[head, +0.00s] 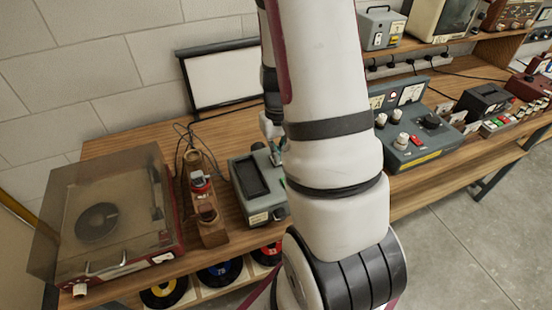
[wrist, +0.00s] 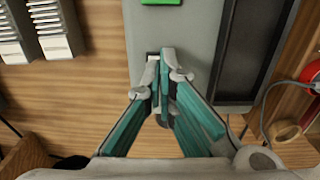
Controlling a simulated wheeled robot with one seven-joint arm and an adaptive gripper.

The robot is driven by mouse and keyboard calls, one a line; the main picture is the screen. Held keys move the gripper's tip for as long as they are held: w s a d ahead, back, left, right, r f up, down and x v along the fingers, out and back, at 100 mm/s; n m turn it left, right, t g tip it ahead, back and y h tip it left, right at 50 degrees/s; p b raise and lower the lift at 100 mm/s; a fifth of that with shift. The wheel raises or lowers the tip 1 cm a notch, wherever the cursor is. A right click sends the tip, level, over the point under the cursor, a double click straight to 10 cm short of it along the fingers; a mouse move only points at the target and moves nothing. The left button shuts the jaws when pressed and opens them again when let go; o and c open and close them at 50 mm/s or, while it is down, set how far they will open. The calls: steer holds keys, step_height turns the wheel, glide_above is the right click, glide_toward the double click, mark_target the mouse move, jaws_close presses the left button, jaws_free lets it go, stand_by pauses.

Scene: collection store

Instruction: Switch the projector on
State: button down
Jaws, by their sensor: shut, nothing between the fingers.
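A grey box-shaped device (head: 263,209) with a dark rectangular panel stands on the wooden bench; it looks like the projector, but I cannot be sure. In the wrist view, its grey top (wrist: 190,30) fills the upper middle, with the dark panel (wrist: 252,50) to the right. A bright green part (wrist: 160,2), possibly a switch, is cut off by the top edge. My gripper (wrist: 160,56) is shut and empty, its fingertips over the near part of the grey top. I cannot tell whether they touch it. My arm hides part of the device in the head view.
A white screen (head: 222,79) stands behind. A record player (head: 110,215) with a tinted lid and a wooden stand (head: 212,232) with red parts are to the left. A grey-green control unit (head: 420,140) with knobs stands right of my arm.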

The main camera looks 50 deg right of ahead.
steer(key=shift+f, duration=0.55)
steer(key=shift+r, duration=0.1)
steer(key=shift+r+p, duration=1.55)
steer(key=shift+r, duration=1.85)
